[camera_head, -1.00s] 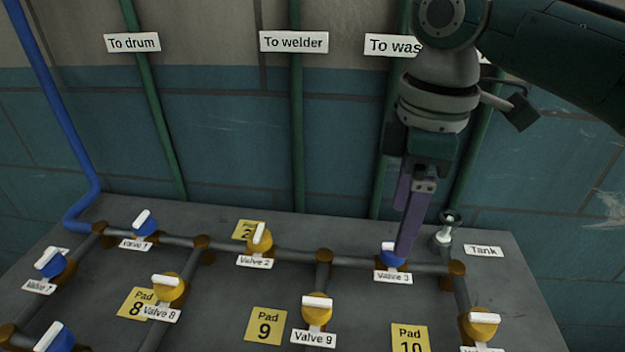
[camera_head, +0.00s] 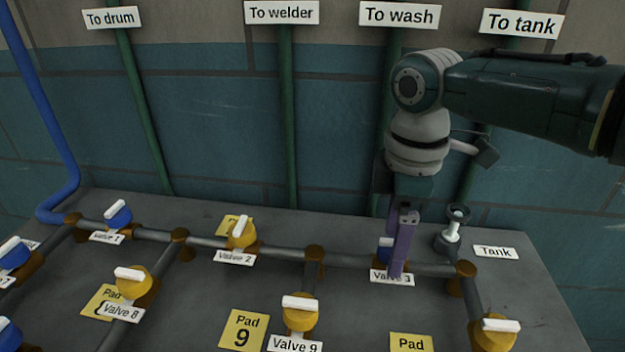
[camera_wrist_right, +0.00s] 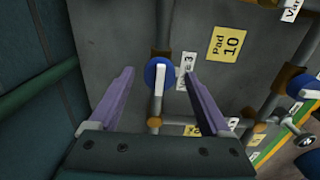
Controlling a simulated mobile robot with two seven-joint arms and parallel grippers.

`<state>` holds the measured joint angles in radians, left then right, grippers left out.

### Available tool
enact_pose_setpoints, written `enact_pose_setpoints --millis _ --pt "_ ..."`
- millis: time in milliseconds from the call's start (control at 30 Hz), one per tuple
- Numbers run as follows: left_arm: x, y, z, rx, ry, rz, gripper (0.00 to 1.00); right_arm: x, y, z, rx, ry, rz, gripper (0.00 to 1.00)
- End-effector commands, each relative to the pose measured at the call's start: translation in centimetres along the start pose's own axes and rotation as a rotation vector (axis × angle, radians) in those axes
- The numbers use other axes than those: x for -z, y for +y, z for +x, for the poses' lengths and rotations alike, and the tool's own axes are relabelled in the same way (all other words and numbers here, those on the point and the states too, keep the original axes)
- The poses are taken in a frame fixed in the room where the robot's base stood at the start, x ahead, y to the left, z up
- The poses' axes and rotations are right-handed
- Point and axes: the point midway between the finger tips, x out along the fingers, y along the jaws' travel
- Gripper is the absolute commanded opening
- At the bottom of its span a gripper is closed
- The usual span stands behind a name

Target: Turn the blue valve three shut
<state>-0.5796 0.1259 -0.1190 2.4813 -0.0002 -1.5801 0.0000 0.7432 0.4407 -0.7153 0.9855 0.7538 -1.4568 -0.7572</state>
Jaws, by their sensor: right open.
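Blue valve three (camera_head: 384,243) sits on the pipe at the back right of the bench, with its label (camera_head: 379,275) in front. In the head view my right gripper (camera_head: 398,258) points down over it and hides most of it. In the right wrist view the blue valve (camera_wrist_right: 150,75) shows between the two purple fingers of my open right gripper (camera_wrist_right: 160,74), with a gap on each side. Its white handle (camera_wrist_right: 159,82) lies roughly along the pipe there. I cannot tell whether the fingertips reach down beside the handle. My left gripper is out of view.
Yellow valve two (camera_head: 241,233) and yellow valve nine (camera_head: 300,314) stand to the left. A grey fitting (camera_head: 452,232) by the Tank label (camera_head: 495,252) stands close to the right of my gripper. The wall (camera_head: 330,140) with green pipes rises behind.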

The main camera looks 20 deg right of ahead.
Motion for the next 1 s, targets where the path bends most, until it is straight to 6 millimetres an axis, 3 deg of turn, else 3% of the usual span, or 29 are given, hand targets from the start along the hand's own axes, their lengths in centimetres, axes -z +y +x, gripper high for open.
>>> enact_pose_setpoints --millis 267,900,1000 --pt "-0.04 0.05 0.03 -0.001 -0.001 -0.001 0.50 0.01 -0.01 0.11 0.000 0.000 0.000 0.79" --pt "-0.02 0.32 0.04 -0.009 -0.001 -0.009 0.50 0.02 0.00 0.08 0.000 0.001 0.000 0.07" --pt "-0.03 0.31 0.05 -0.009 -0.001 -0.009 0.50 0.02 0.00 0.08 0.000 0.001 0.000 0.00"
